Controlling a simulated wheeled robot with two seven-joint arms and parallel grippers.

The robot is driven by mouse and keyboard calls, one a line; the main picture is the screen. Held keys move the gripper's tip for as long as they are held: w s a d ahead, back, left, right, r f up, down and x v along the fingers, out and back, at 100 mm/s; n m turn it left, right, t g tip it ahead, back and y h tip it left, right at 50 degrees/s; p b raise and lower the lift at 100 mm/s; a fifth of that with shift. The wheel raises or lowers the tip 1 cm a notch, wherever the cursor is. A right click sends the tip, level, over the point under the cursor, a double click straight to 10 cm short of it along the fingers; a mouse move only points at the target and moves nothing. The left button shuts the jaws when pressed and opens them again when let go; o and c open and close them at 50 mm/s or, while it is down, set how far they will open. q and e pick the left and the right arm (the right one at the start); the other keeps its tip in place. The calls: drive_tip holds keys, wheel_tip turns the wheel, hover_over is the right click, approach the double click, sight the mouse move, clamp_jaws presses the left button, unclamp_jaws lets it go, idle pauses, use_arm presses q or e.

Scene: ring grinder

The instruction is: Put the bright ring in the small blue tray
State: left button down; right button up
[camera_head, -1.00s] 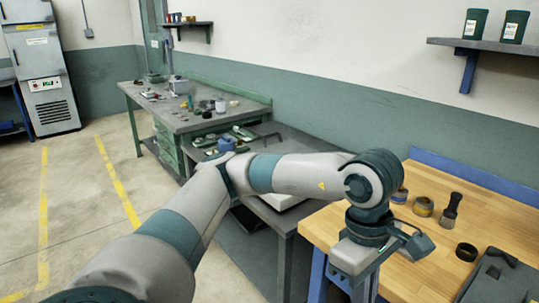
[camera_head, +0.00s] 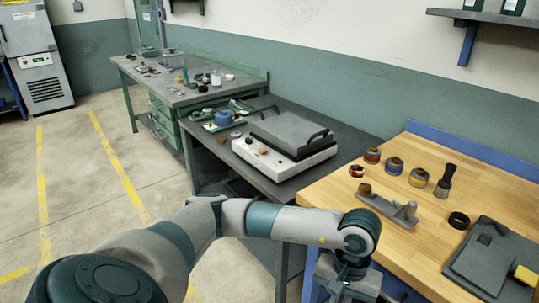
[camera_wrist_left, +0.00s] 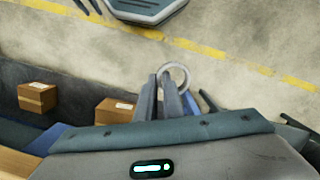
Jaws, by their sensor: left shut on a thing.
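A bright silver ring (camera_wrist_left: 175,75) sits at the tips of my left gripper (camera_wrist_left: 167,88) in the left wrist view. The gripper is shut on the ring, which stands out past the finger ends with its open middle showing. Bare floor shows behind it. In the head view my left arm reaches to the front edge of the wooden bench, and its fingers and the ring are hidden below the wrist. I cannot clearly pick out the small blue tray; a blue round item (camera_head: 223,117) lies on the middle table. My right gripper is not in view.
The wooden bench (camera_head: 330,195) carries jars, a brush (camera_head: 445,181), a grey fixture (camera_head: 388,207), a black ring (camera_head: 458,220) and a dark tray (camera_head: 475,262). A machine with a grey lid (camera_head: 288,132) fills much of the middle table. A cluttered green table (camera_head: 175,97) stands farther back.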

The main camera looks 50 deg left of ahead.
use_arm(q)
wheel_tip(320, 180, down, 6)
drive_tip(key=s+a+m, duration=0.1)
drive_tip(key=m, duration=0.3)
drive_tip(key=shift+s+r+y, duration=0.2)
drive_tip(key=shift+s+y, duration=0.1)
drive_tip(key=shift+s, duration=0.1)
